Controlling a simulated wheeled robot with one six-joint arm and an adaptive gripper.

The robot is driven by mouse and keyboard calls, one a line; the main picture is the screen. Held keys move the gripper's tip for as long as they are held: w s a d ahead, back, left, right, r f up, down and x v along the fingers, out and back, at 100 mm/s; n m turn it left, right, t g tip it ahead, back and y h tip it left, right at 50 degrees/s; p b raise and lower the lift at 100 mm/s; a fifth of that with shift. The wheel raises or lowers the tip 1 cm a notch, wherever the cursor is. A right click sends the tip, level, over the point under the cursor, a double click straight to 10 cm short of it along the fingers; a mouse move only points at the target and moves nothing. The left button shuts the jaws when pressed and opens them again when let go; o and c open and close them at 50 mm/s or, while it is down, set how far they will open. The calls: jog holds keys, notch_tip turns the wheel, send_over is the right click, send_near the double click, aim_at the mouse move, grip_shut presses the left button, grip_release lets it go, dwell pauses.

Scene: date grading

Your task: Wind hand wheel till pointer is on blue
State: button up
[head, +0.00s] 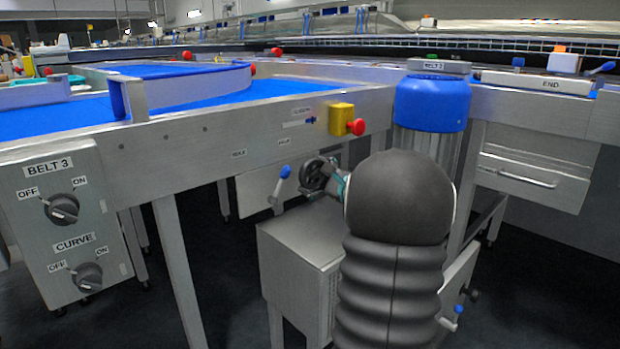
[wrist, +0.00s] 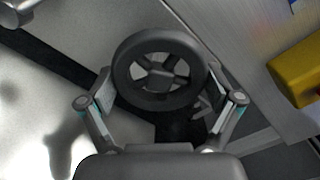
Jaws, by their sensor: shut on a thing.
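The dark hand wheel (head: 315,174) is on the side of the steel conveyor frame in the head view, partly covered by my gripper (head: 328,184). In the wrist view the round black rim of the hand wheel (wrist: 122,72) and its spokes show clearly. My gripper (wrist: 160,97) has one finger on each side of the wheel and is shut on its rim. A small label strip (head: 299,124) with tiny coloured marks is on the frame above the wheel. I cannot make out a pointer or which colour it is on.
A yellow box (head: 341,119) with a red button sits above and right of the wheel; it also shows in the wrist view (wrist: 300,72). A blue-handled lever (head: 285,172) is just left of the wheel. A steel cabinet (head: 292,245) stands below.

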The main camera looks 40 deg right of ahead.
jog(key=n, duration=0.4)
jog(key=shift+s+d+r+n, duration=0.1)
jog(key=shift+n, duration=0.3)
jog(key=shift+n, duration=0.3)
jog(key=o, duration=0.8)
jog(key=shift+o, duration=0.2)
jog(key=s, duration=1.2)
jog(key=shift+d, duration=0.4)
